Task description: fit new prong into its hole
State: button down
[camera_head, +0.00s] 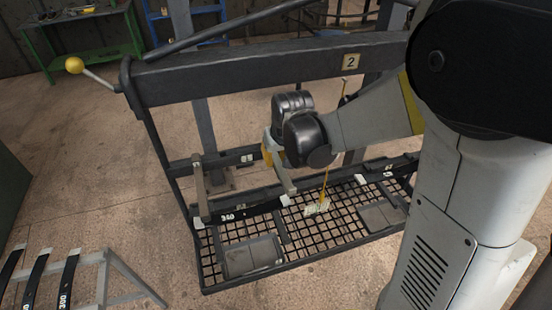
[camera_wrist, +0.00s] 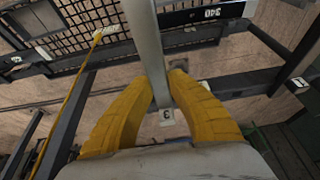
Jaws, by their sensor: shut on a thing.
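My gripper (camera_wrist: 163,85) has yellow fingers shut on a grey metal prong (camera_wrist: 148,45), which runs up the wrist view between them. In the head view, the gripper (camera_head: 268,152) is over the middle of the rack, and the prong (camera_head: 284,178) slants down from it toward the front rail. I cannot make out the prong's hole in either view. I cannot tell whether the prong touches the rail. Another grey upright (camera_head: 201,190) stands at the rack's left end.
The dark rack has a top beam (camera_head: 250,75) with a "2" plate, a rail marked 340 (camera_head: 235,215) and a mesh tray (camera_head: 300,240) below. A thin yellow rod (camera_head: 324,187) with a tag hangs right of the prong. Black strips (camera_head: 35,280) rest on a stand at lower left.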

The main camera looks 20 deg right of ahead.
jog(key=shift+f+b, duration=0.7)
jog(key=shift+f, duration=0.1)
